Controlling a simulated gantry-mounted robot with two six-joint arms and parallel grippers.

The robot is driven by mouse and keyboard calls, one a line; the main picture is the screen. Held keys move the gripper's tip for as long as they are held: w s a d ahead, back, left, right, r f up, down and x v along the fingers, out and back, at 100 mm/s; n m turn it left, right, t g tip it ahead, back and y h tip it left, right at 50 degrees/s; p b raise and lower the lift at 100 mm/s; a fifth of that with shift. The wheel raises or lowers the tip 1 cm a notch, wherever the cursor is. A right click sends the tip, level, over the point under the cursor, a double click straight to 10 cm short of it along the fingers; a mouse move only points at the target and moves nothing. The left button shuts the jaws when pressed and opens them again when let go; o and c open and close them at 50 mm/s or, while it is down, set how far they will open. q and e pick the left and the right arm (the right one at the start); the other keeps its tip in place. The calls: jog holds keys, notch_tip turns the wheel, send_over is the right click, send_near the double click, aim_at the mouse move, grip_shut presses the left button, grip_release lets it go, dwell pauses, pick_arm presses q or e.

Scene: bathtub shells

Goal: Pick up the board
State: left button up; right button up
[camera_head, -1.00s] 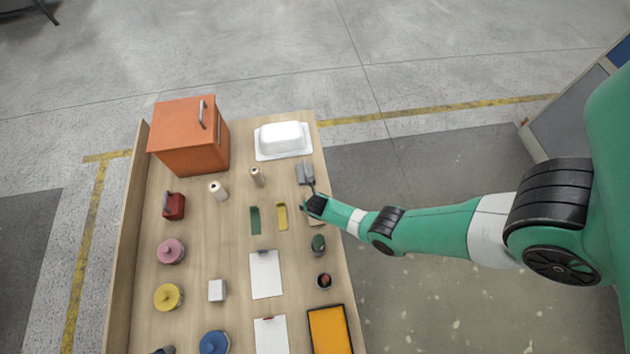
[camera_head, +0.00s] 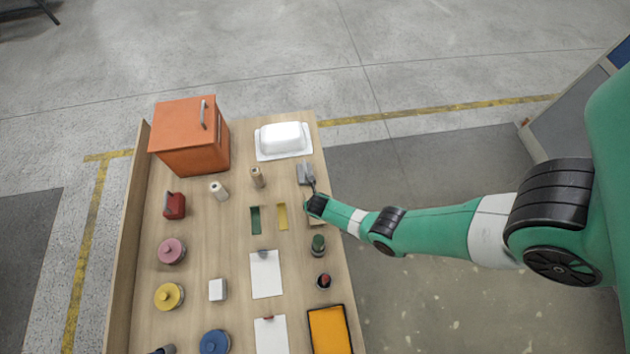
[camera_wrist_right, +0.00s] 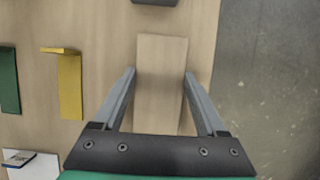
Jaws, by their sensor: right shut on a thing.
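The board (camera_wrist_right: 161,90) is a plain, light wooden rectangle between the two fingers of my right gripper (camera_wrist_right: 159,74) in the right wrist view. My right gripper is shut on it, with a finger along each long side. In the head view my right gripper (camera_head: 312,205) is low over the right edge of the table, and it mostly hides the board. The near end of the board is hidden behind the gripper body in the wrist view. My left gripper is not in view.
A grey-bladed tool (camera_head: 306,173) lies just beyond the gripper. A yellow piece (camera_head: 282,216) and a green piece (camera_head: 255,219) lie to its left. A dark green jar (camera_head: 318,244) stands nearer. The floor right of the table (camera_head: 338,300) is clear.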

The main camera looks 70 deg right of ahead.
jog(key=p+v, duration=0.3)
jog(key=v, duration=0.2)
jog(key=d+p+v, duration=0.1)
jog(key=p+v, duration=0.1)
jog(key=shift+s+r+p, duration=0.3)
jog(key=shift+s, duration=0.05)
jog(key=s+a+r+p, duration=0.5)
jog(key=s+a+p, duration=0.1)
jog(key=s, duration=0.3)
jog(key=shift+s+a+r, duration=0.3)
jog(key=shift+n, duration=0.3)
